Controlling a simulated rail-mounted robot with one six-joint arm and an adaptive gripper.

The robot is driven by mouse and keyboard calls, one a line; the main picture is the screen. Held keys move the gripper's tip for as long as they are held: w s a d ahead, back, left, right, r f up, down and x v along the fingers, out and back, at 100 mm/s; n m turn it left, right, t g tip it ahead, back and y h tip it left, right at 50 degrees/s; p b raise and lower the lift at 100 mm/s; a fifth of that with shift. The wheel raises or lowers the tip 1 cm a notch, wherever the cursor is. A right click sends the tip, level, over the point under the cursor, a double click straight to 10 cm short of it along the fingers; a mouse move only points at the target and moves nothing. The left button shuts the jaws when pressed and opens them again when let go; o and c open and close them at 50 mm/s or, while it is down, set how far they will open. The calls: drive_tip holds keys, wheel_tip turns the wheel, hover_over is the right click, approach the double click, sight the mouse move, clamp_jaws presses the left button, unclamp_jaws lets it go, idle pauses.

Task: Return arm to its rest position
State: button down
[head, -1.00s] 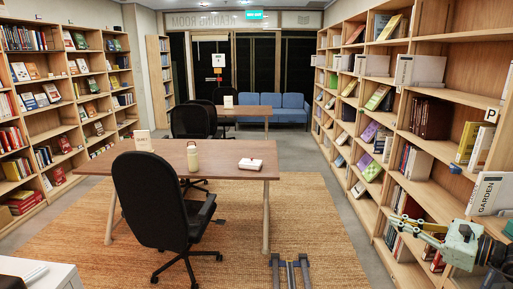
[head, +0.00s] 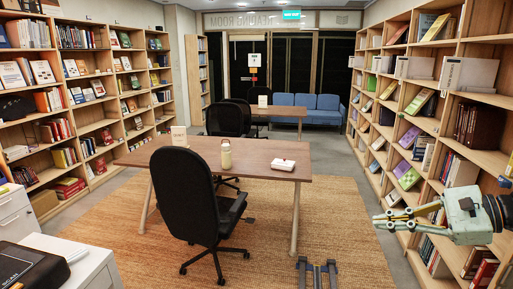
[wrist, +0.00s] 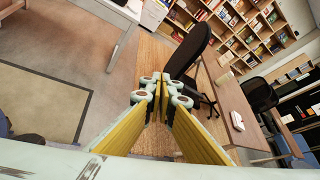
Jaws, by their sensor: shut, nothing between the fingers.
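My gripper (head: 380,221) is at the right of the head view, in front of the right-hand bookshelf, pointing left. It is shut and empty, apart from the shelf as far as I can tell. In the wrist view, its two yellow-sided fingers (wrist: 165,88) meet at the tips with nothing between them. The floor and furniture appear tilted beyond them.
A wooden table (head: 260,172) carries a bottle (head: 226,155) and a white box (head: 283,164). A black office chair (head: 185,195) stands before it. Bookshelves (head: 470,95) line the right side. A white cabinet (head: 95,265) is at lower left. The rug between is mostly open.

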drive_tip(key=s+a+r+n+g+h, duration=0.25)
drive_tip(key=s+a+n, duration=0.25)
drive_tip(key=s+a, duration=0.35)
drive_tip(key=s+a+r+n+g+h, duration=0.2)
drive_tip(key=s+a+r+n+g, duration=0.15)
drive_tip(key=s+a, duration=0.45)
drive_tip(key=s+d+r+n+t+h, duration=0.1)
drive_tip(key=s+r+n+h, duration=0.2)
drive_tip(key=s, duration=0.5)
drive_tip(key=s+d+r+n+t+h, duration=0.1)
drive_tip(key=s+n+h, duration=0.3)
drive_tip(key=s, duration=0.5)
drive_tip(key=shift+r+n+t, duration=0.7)
drive_tip(key=shift+r+n, duration=0.2)
drive_tip(key=shift+n, duration=0.25)
drive_tip(key=shift+d, duration=0.2)
